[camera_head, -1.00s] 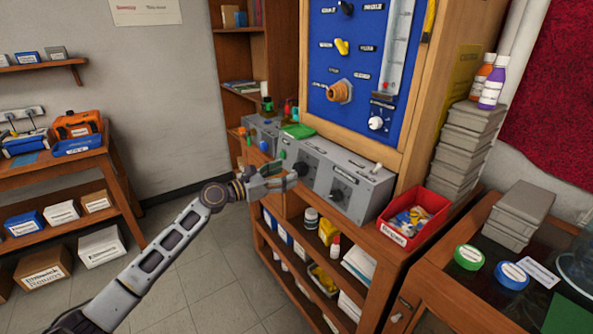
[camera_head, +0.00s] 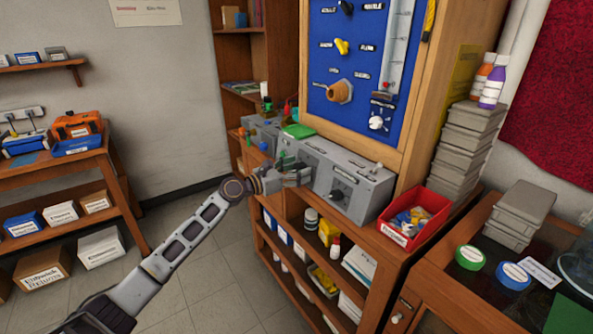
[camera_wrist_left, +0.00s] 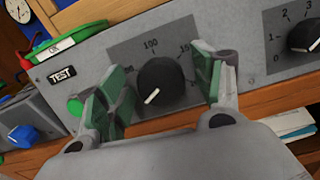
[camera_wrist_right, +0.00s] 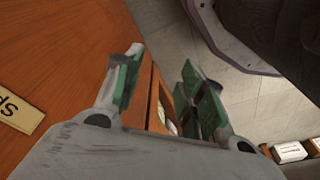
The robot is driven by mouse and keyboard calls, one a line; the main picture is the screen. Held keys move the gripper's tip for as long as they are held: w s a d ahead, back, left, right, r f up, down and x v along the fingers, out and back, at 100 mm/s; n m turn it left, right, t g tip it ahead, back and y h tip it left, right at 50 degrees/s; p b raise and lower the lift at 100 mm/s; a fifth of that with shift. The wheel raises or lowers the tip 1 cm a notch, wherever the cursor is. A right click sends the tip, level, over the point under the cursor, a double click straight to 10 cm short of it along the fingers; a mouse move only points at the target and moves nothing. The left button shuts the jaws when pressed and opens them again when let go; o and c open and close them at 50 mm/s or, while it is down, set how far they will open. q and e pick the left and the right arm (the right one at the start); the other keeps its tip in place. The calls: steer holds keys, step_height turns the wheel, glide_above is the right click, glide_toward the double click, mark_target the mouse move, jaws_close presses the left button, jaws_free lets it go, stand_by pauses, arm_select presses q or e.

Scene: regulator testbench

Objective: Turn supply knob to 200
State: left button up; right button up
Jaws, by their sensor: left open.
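The black supply knob (camera_wrist_left: 161,82) sits on a grey panel in the left wrist view, with 100 printed above it and a partly covered 15… mark at upper right. Its white pointer line points down and left. My left gripper (camera_wrist_left: 160,92) is open, its green-padded fingers on either side of the knob, with gaps visible. In the head view my left gripper (camera_head: 296,176) is at the front of the grey box and mostly hides this knob. My right gripper (camera_wrist_right: 160,90) shows only in its wrist view, open and empty beside a wooden surface.
Another black knob (camera_wrist_left: 306,36) with a numbered dial is to the right on the panel. A green button (camera_wrist_left: 75,106) and TEST label (camera_wrist_left: 62,74) are left of the supply knob. A red bin (camera_head: 414,217) stands right of the boxes.

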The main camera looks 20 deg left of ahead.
arm_select(q)
steer(key=shift+c, duration=0.3)
steer(key=c, duration=1)
steer(key=shift+o, duration=0.2)
steer(key=shift+m, duration=0.3)
